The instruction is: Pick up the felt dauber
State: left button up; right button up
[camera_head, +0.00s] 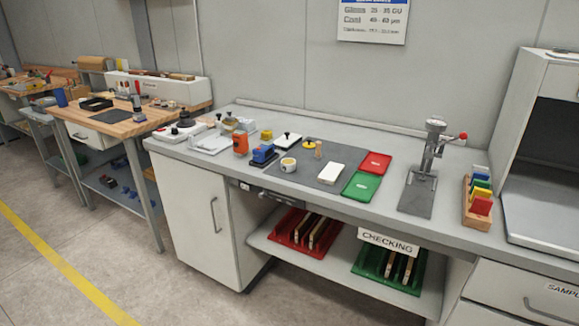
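A small upright wooden-coloured piece (318,150) stands on the dark grey mat (335,157) on the grey counter. It looks most like the felt dauber, but it is too small to be sure. A yellow disc (309,145) lies just left of it. Neither of my grippers is in view.
An orange jar (240,143) and a blue block-like tool (263,154) stand left of the cup. A red tray (374,163) and a green tray (361,186) lie right of the mat. A grey press stand (418,192) stands farther right. Floor before the counter is clear.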

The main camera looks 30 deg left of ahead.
aim_at(317, 154)
jog(key=i+j+z, duration=0.1)
jog(key=j, duration=0.55)
jog(key=i+j+z, duration=0.15)
jog(key=j, duration=0.55)
jog(key=k+l, duration=0.05)
